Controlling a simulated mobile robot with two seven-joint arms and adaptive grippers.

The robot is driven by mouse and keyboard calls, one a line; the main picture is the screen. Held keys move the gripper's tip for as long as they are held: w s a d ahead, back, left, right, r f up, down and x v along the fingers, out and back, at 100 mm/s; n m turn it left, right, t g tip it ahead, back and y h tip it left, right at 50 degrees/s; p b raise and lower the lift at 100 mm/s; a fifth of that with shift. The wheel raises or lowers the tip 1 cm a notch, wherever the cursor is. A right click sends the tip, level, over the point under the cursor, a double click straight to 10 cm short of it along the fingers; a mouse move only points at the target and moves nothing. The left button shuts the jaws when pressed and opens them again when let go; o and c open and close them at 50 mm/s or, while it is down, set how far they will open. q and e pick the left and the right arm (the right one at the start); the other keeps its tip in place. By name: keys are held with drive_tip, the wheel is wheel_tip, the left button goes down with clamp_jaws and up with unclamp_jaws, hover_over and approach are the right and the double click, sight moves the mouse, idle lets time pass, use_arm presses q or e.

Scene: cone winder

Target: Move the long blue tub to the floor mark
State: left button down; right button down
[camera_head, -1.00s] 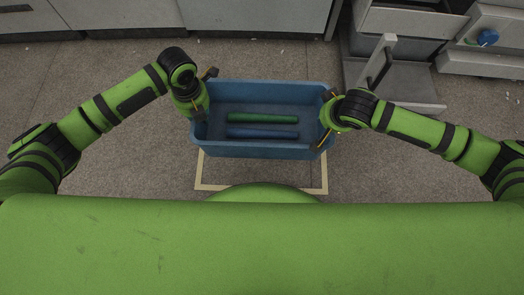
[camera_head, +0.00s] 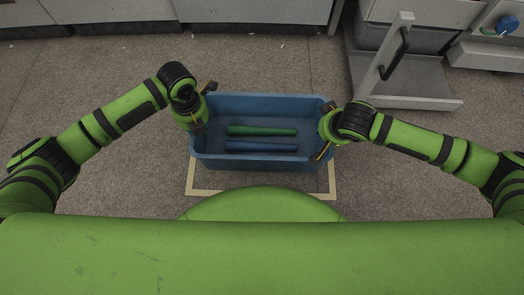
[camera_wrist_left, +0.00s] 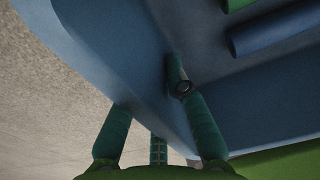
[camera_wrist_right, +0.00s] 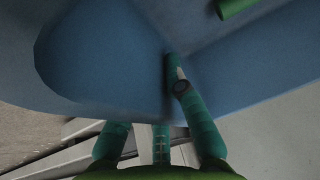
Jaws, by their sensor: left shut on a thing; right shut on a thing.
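The long blue tub (camera_head: 262,163) is held between my two arms in front of my body. A green tube (camera_head: 262,131) and a blue tube (camera_head: 261,147) lie side by side inside it. My left gripper (camera_head: 200,112) is shut on the tub's left end wall, which also shows in the left wrist view (camera_wrist_left: 110,50). My right gripper (camera_head: 324,130) is shut on the right end wall, seen in the right wrist view (camera_wrist_right: 95,60). The floor mark, a pale rectangular outline (camera_head: 205,192), shows below the tub's near side. The tub and my body hide much of it.
A grey cart with an upright handle (camera_head: 405,90) stands at the upper right. Grey cabinets (camera_head: 110,10) line the back. A machine with a blue knob (camera_head: 506,25) is at the far right. Floor beside the mark is clear.

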use_arm(q)
drive_tip(key=shift+a+f, duration=0.15)
drive_tip(key=shift+f, duration=0.1)
use_arm(e)
drive_tip(key=shift+w, duration=0.1)
